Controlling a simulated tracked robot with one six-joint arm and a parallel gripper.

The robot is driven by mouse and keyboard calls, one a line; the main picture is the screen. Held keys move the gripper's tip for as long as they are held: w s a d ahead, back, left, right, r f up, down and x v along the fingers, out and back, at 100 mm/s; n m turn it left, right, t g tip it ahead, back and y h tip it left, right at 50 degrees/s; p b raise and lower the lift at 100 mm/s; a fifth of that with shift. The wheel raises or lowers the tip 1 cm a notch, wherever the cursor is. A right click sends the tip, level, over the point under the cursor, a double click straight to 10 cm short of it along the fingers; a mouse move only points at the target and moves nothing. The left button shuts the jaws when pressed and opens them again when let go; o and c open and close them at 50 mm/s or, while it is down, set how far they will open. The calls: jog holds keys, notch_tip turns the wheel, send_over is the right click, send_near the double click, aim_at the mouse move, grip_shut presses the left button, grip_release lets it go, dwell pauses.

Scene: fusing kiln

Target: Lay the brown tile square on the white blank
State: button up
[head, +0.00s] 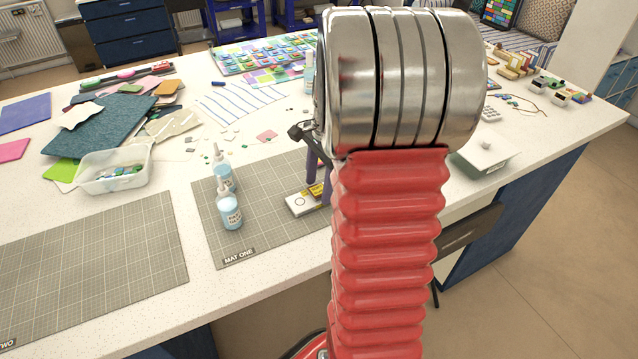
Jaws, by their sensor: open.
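A white blank (299,205) lies on the grid mat marked MAT ONE, with a small dark ring mark on its face. A small yellow-brown piece, which looks like the brown tile (316,190), is at its right end, at the fingertips. I cannot tell whether it is square to the blank or fully resting on it. My gripper (319,183) points down there with its purple fingers open, close around or just above the tile. My red arm and its metal wrist hide the right side of this area.
Two glue bottles (231,205) stand left of the blank on the mat (265,235). A clear tub (115,172) and coloured sheets (95,130) lie further left. A white lidded box (486,158) is right of my arm. The mat's front left is clear.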

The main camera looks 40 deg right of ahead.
notch_tip(320, 180, up, 12)
jog(key=d, duration=0.1)
jog(key=shift+s+d, duration=0.15)
jog(key=shift+d, duration=0.05)
dwell(0.8)
jog(key=s+a+n+t, duration=0.2)
jog(key=s+a+n, duration=0.3)
jog(key=a+n, duration=0.5)
jog(key=s+a+n+t+h, duration=0.1)
jog(key=s+a+n+t, duration=0.2)
jog(key=a+n, duration=0.7)
jog(key=s+a, duration=0.2)
jog(key=a, duration=0.7)
jog(key=shift+r+n, duration=0.3)
jog(key=shift+r, duration=0.1)
jog(key=shift+c, duration=0.2)
